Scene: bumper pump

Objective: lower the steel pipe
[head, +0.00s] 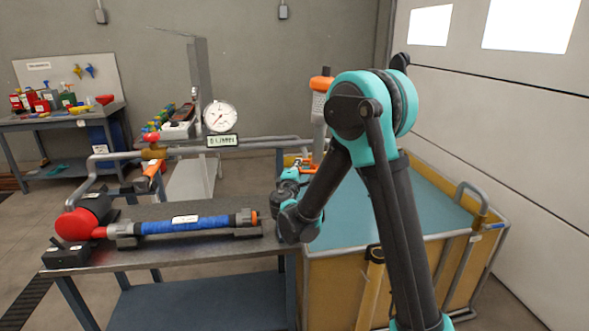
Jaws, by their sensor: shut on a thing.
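An upright grey steel pipe (319,132) with an orange cap at its top and a pale label stands left of my arm's large joint, above the near left corner of the blue-topped cart. My gripper (306,166) is at the low part of this pipe and is shut on it. The fingers are small here, and my arm links partly hide the area, so the exact contact is hard to see. The pipe's lower end is hidden.
A metal bench (190,255) on the left carries a blue cylinder (185,226), a red round part (76,224), bent grey piping and a pressure gauge (220,117). A yellow-sided cart (335,290) with a blue top stands behind my arm. A tool table (60,122) is at the back left.

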